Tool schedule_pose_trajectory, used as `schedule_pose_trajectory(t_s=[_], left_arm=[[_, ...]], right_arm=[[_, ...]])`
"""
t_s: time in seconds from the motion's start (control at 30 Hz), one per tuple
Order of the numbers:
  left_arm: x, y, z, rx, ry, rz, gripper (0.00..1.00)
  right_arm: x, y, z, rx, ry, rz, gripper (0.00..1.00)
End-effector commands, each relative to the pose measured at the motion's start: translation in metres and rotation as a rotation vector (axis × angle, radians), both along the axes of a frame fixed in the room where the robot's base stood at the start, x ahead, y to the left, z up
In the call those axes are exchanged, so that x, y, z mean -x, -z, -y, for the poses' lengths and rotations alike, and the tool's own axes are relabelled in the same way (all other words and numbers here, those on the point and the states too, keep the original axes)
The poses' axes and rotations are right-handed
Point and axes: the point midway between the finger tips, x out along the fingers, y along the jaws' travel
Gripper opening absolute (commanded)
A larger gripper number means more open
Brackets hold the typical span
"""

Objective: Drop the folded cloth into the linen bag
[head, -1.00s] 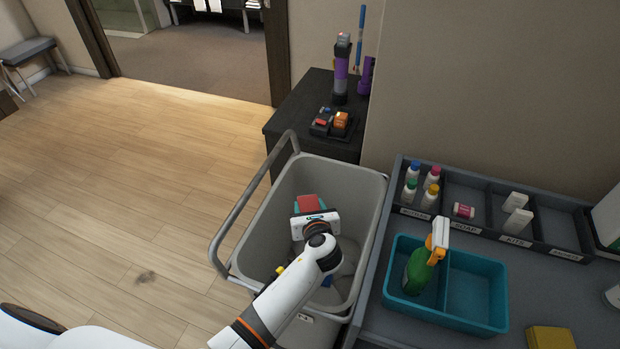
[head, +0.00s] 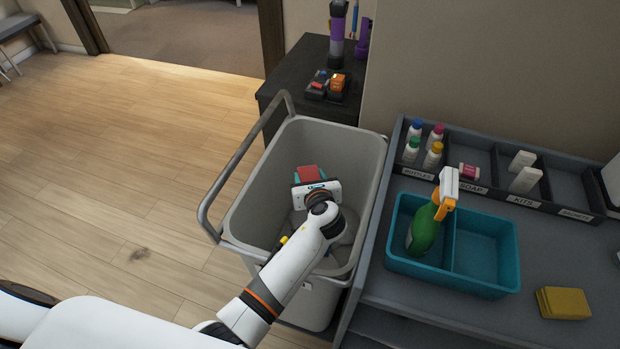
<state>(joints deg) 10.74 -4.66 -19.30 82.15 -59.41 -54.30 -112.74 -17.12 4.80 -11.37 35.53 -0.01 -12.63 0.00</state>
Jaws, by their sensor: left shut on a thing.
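The linen bag (head: 247,200) shows as a deep grey open-topped container with a rim and a side handle, left of the counter. My left gripper (head: 312,181) reaches down inside it, below the rim, and is shut on a red piece that looks like the folded cloth (head: 309,172). Some teal shows beside the red; I cannot tell if it is part of the same thing. The fingers are mostly hidden by the white gripper body, so the gap under the cloth does not show. My right gripper is not in view.
The teal two-part caddy (head: 403,268) with a green spray bottle (head: 424,230) stands on the counter to the right. Behind it is a labelled organizer (head: 480,207) with small bottles. A yellow pad (head: 563,303) lies at right. A dark cabinet (head: 290,75) stands behind the bag.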

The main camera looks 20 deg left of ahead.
Motion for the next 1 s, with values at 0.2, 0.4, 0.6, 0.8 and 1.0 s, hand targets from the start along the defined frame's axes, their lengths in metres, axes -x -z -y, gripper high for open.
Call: schedule_pose_trajectory(t_s=[0.2,0.4,0.6,0.8,1.0], left_arm=[[0.000,-0.001,0.000,0.000,0.000,0.000,0.28],[0.000,-0.001,0.000,0.000,0.000,0.000,0.76],[0.000,-0.001,0.000,0.000,0.000,0.000,0.76],[0.012,-0.005,0.007,0.000,0.001,0.000,0.76],[0.046,-0.020,0.026,0.002,0.001,-0.001,0.76]], right_arm=[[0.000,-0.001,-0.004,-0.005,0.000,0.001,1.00],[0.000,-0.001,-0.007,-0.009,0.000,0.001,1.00],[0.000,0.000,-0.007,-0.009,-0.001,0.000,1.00],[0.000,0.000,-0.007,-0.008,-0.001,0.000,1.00],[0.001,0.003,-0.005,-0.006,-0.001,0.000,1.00]])
